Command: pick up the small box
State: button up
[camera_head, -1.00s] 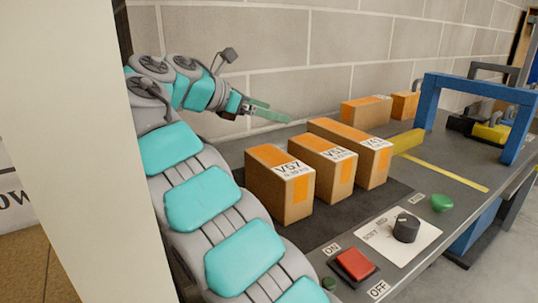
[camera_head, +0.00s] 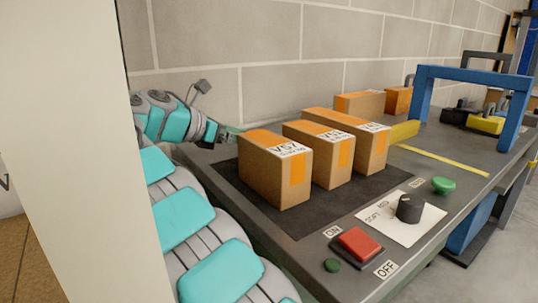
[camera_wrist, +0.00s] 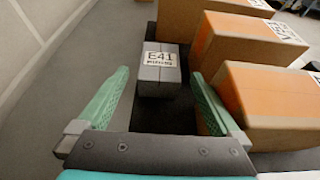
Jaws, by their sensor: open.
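A small grey box (camera_wrist: 160,75) with a white label reading E41 lies on the dark mat in the wrist view. It sits ahead of and between the two green fingers of my gripper (camera_wrist: 158,88). The fingers are spread apart, with nothing held between them. In the head view my gripper (camera_head: 228,134) is at the left, by the wall, and partly hidden behind the nearest carton. The small grey box does not show in the head view.
Several orange-taped cartons (camera_head: 275,170) stand in a row on the dark mat (camera_head: 300,212), close to the right finger in the wrist view. The block wall (camera_head: 270,90) runs behind. A blue frame (camera_head: 425,95), red button (camera_head: 358,243) and knob (camera_head: 409,208) are on the bench.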

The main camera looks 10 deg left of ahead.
jog(key=shift+b+x, duration=0.8)
jog(key=shift+x, duration=2.25)
jog(key=shift+c, duration=0.4)
jog(key=c, duration=1.4)
